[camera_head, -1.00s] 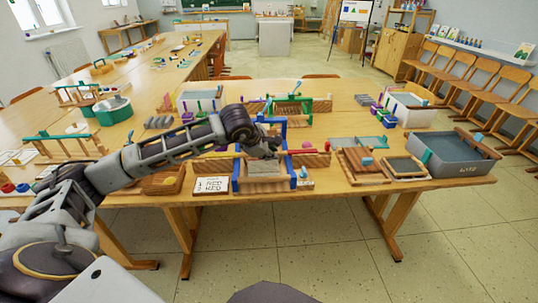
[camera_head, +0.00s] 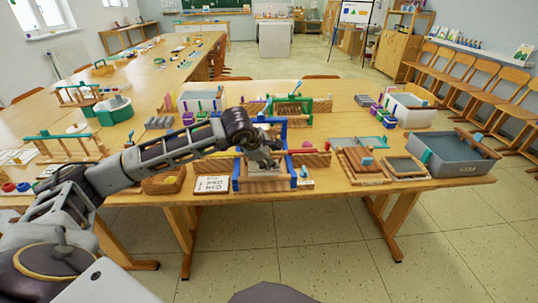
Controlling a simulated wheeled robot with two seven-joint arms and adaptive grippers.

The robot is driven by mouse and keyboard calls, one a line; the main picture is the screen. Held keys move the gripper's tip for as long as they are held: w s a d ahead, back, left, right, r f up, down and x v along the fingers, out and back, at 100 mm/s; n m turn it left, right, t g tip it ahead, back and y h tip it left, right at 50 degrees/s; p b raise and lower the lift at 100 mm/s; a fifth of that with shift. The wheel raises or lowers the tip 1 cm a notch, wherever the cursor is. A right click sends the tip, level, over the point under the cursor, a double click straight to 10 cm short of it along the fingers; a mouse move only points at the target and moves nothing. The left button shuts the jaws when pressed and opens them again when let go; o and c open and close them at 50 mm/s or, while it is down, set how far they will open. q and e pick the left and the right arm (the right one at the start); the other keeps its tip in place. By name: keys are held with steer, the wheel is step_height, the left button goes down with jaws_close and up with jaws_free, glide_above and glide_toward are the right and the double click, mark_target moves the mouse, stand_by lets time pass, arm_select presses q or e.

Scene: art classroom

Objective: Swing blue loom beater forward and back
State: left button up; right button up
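The blue-framed loom (camera_head: 292,172) stands near the front edge of the near table, with striped weaving at its front. Its blue upright parts and a blue top bar show. Which blue part is the beater is hard to tell, because my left arm and gripper cover the loom's middle. My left gripper (camera_head: 264,160) is inside the loom's outline, pointing down above the weaving. Its fingers are small and dark, so I cannot tell whether they are open, shut or touching the beater. My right gripper is not in view.
A white card (camera_head: 211,185) and a wicker basket (camera_head: 163,184) lie left of the loom. A green loom (camera_head: 290,108) stands behind. To the right are wooden frames (camera_head: 361,166) and a grey tub (camera_head: 459,160). The table's front edge is close to the loom.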

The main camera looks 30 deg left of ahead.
arm_select(q)
steer(key=shift+s+f, duration=0.15)
steer(key=shift+s, duration=0.05)
steer(key=shift+s+r, duration=0.1)
steer(key=shift+r, duration=0.15)
steer(key=v, duration=1.1)
steer(key=shift+r, duration=0.35)
